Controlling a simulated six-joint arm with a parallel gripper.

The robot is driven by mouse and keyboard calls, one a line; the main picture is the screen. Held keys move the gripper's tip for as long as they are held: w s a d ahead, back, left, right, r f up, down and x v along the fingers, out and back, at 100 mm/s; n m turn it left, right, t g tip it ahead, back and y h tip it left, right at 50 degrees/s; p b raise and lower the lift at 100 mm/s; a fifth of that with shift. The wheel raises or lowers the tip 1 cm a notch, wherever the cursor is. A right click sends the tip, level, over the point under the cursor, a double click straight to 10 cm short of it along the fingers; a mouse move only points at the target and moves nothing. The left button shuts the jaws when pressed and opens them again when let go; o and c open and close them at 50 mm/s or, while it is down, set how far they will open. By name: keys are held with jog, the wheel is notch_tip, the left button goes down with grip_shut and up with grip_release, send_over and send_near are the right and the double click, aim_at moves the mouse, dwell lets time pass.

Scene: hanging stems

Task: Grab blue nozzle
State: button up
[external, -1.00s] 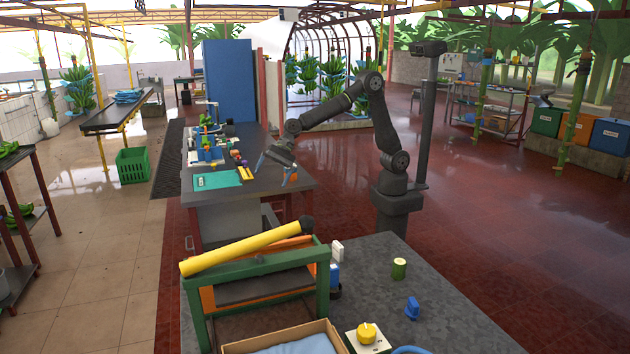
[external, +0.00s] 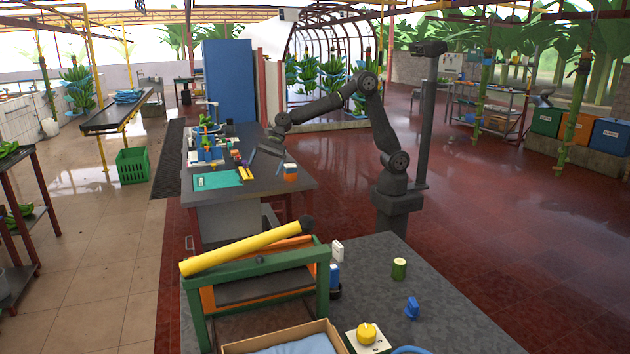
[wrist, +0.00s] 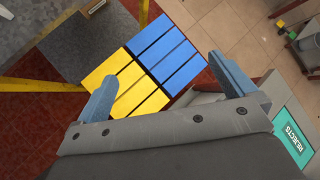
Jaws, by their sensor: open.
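A small blue piece (external: 412,308) with a nozzle-like shape stands on the front grey table in the external view. I cannot tell for certain whether it is the blue nozzle. My gripper (external: 262,154) is far from it, above the rear work table. In the wrist view my gripper (wrist: 162,68) is open, its two blue-grey fingers apart with nothing held. Beyond the fingers lie a slatted yellow block (wrist: 122,80) and a slatted blue block (wrist: 168,52), side by side. No clear nozzle shows in the wrist view.
The rear table (external: 270,187) carries a teal mat (external: 218,180), an orange and white block (external: 291,172) and several small coloured parts. On the front table (external: 455,320) are a green cylinder (external: 399,268) and a yellow knob (external: 366,333). A green frame (external: 322,285) with a yellow roller stands beside them.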

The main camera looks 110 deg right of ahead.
jog(key=c, duration=0.8)
jog(key=a+n+g+y, duration=0.1)
jog(key=a+n+g, duration=0.2)
jog(key=a+n, duration=1.3)
jog(key=n+g+h, duration=0.2)
jog(key=n+g, duration=0.1)
jog(key=n, duration=1.9)
send_over(412, 303)
jog(key=s+d, duration=0.3)
jog(key=d, duration=0.5)
notch_tip(412, 303, down, 3)
jog(key=x, duration=1.1)
jog(key=shift+w+a, duration=0.25)
jog(key=shift+w, duration=0.05)
jog(key=shift+w+x, duration=0.15)
jog(key=shift+x, duration=1.25)
jog(key=shift+w+x, duration=0.1)
jog(key=shift+x, duration=1.3)
